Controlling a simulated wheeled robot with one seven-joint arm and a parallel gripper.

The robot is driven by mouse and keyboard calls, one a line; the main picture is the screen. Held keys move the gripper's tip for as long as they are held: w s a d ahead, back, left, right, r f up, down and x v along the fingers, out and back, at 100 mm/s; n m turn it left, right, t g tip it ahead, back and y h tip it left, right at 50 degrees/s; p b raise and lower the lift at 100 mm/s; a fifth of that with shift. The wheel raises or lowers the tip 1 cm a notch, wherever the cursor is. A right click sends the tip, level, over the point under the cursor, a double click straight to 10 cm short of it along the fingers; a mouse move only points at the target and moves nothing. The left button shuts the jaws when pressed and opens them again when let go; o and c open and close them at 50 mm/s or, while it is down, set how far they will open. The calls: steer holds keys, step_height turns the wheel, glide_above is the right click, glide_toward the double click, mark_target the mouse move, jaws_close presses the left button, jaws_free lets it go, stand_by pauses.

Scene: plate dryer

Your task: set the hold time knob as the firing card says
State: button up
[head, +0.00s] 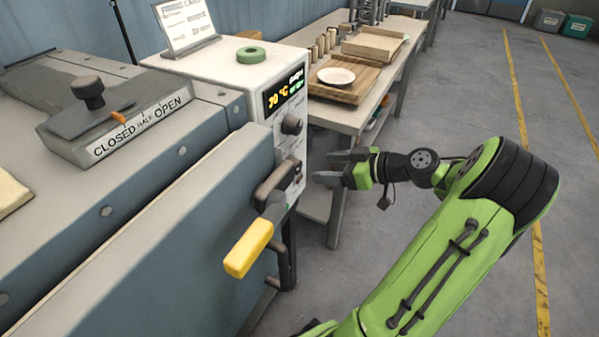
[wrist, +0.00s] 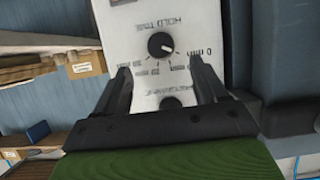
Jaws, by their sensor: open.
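The hold time knob (wrist: 161,45) is a round black dial on the white control panel (head: 290,150). It shows in the wrist view with its lettering upside down. Its white mark points right and slightly down in that view, roughly toward the "0 min" label. The other scale figures are too blurred to read. My gripper (head: 320,168) is open and empty beside the panel; in the wrist view its jaws (wrist: 160,66) reach toward the knob, apart from it. The firing card (head: 185,22) stands on top of the white box; its text is too small to read.
A second panel knob (wrist: 171,103) shows between the jaws. The display (head: 284,92) reads about 70 °C. A yellow-handled lever (head: 248,249) sticks out in front of the panel. A green ring (head: 251,55) lies on the box. The workbench (head: 345,118) stands behind my gripper.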

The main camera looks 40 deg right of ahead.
mark_target(300, 167)
steer(key=b+x, duration=0.2)
steer(key=x, duration=0.6)
steer(key=shift+f, duration=0.15)
steer(key=c, duration=1)
